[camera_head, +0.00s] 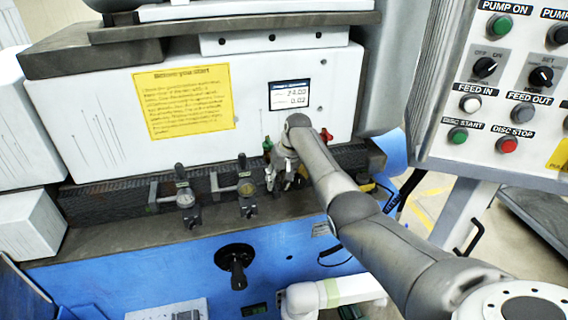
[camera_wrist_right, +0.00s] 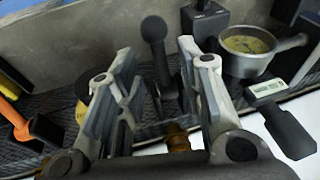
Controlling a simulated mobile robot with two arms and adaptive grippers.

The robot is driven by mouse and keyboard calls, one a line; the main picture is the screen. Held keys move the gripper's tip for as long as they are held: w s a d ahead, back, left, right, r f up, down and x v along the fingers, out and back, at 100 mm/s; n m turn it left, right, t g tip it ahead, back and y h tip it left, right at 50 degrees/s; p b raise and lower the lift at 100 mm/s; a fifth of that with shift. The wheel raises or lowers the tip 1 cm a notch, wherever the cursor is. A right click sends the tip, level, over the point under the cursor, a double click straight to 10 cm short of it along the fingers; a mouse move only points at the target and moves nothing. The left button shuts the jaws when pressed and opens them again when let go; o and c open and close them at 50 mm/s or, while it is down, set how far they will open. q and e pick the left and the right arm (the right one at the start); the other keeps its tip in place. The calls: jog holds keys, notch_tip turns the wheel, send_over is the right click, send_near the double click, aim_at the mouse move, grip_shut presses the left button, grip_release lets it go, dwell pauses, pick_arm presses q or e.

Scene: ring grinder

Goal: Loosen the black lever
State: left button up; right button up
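The black lever (camera_wrist_right: 155,38), a dark rod with a rounded end, stands up between the two fingers of my right gripper (camera_wrist_right: 157,62) in the right wrist view. The fingers are apart, with a visible gap on each side of the lever; I cannot tell whether either touches it lower down. In the head view my right gripper (camera_head: 283,178) is at the machine's dark ledge, right of two gauge holders, and the lever there is hidden or too small to make out. My left gripper is not in view.
Two gauge holders (camera_head: 186,198) (camera_head: 247,190) stand left of my gripper. A round metal cup (camera_wrist_right: 240,62) and a dark tool with a small display (camera_wrist_right: 280,120) lie close by. An orange handle (camera_wrist_right: 12,115) is at the left. A button panel (camera_head: 500,90) is at right.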

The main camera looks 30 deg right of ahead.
jog(key=v, duration=0.9)
jog(key=shift+r, duration=0.25)
jog(key=shift+s, duration=0.1)
